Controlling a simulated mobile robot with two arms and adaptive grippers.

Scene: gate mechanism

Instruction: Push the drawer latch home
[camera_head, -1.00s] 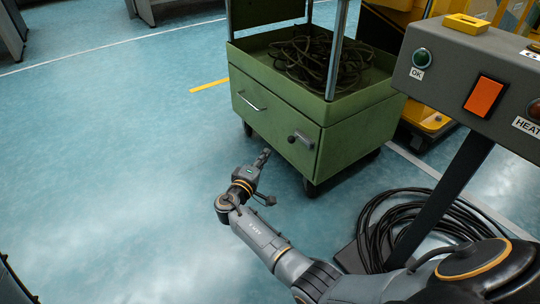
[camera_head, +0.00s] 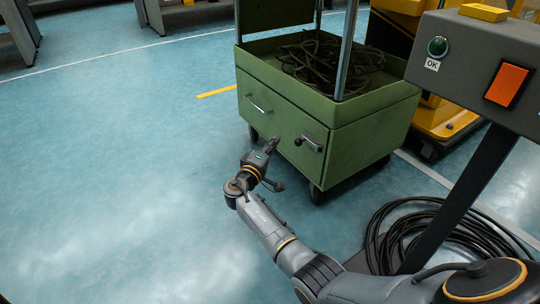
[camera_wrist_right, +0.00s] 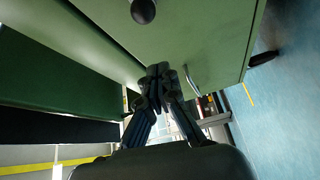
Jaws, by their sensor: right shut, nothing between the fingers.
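The drawer latch (camera_head: 312,143), a small metal plate with a black knob (camera_head: 298,142) at its left end, sits on the right part of the green cart's drawer front (camera_head: 275,115). In the right wrist view the black knob (camera_wrist_right: 143,10) shows at the top edge. My right gripper (camera_head: 273,142) is shut and empty, left of the knob, with a visible gap. In the right wrist view its fingertips (camera_wrist_right: 158,70) lie together below the knob, in front of the green face. Whether the tips touch that face cannot be told. My left gripper is not in view.
The drawer's metal handle (camera_head: 258,104) is left of the latch. Coiled black cable (camera_head: 325,62) fills the cart's tray. A grey control panel on a post (camera_head: 455,190) and a cable coil (camera_head: 410,225) stand right. Blue floor (camera_head: 110,170) is clear on the left.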

